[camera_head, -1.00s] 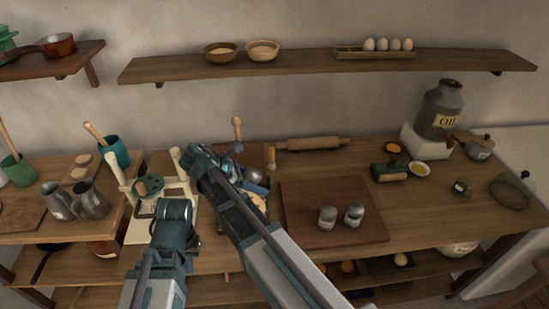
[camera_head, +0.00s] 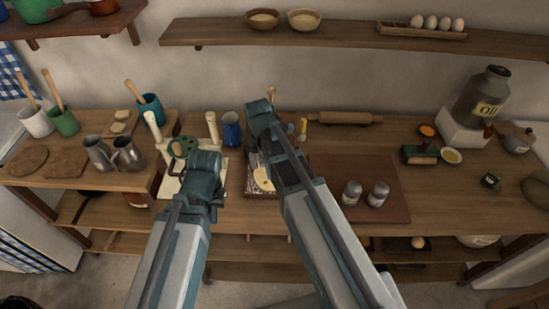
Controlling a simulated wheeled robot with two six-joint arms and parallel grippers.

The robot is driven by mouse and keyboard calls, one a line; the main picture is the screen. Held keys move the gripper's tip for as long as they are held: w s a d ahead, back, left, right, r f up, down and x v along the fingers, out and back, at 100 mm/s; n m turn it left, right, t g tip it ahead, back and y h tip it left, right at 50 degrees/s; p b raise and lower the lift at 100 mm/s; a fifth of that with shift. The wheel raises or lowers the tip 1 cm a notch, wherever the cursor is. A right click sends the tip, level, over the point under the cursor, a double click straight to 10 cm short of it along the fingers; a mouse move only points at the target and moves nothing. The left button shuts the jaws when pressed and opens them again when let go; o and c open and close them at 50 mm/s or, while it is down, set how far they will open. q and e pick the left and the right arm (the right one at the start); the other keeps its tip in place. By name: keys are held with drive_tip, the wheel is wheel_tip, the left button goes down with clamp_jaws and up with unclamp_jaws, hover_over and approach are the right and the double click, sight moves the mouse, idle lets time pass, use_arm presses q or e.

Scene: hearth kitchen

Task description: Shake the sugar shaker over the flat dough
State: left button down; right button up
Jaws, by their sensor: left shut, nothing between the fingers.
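Two small grey metal shakers stand upright side by side on a dark board (camera_head: 330,170): the left shaker (camera_head: 352,192) and the right shaker (camera_head: 378,195). I cannot tell which holds sugar. A pale flat piece that looks like the flat dough (camera_head: 264,179) lies on a tray left of the board, partly hidden by my right arm. My left gripper (camera_head: 183,147) is shut and empty, in front of the white stand and well left of the shakers. My right arm reaches over the table between the dough and the board; its fingers are hidden behind its wrist.
A blue jug (camera_head: 231,129) stands behind the tray. A rolling pin (camera_head: 345,118) lies behind the board. Two metal jugs (camera_head: 128,154) stand at left. An oil can (camera_head: 484,95) stands on a white block at right. The table front right of the board is clear.

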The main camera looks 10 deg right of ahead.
drive_tip(key=shift+a+f+y, duration=0.25)
drive_tip(key=shift+y, duration=0.45)
drive_tip(key=shift+w+a+r+t+y+b, duration=0.1)
drive_tip(key=shift+a+y+b, duration=0.5)
drive_tip(key=shift+y, duration=0.55)
drive_tip(key=shift+s+a+f+t+y+b, duration=0.1)
drive_tip(key=shift+a+y+b, duration=0.5)
drive_tip(key=shift+y, duration=0.5)
drive_tip(key=shift+w+a+r+t+y+b, duration=0.1)
drive_tip(key=shift+a+y+b, duration=0.25)
drive_tip(key=shift+y+b, duration=0.6)
drive_tip(key=shift+w, duration=0.65)
drive_tip(key=shift+s, duration=0.7)
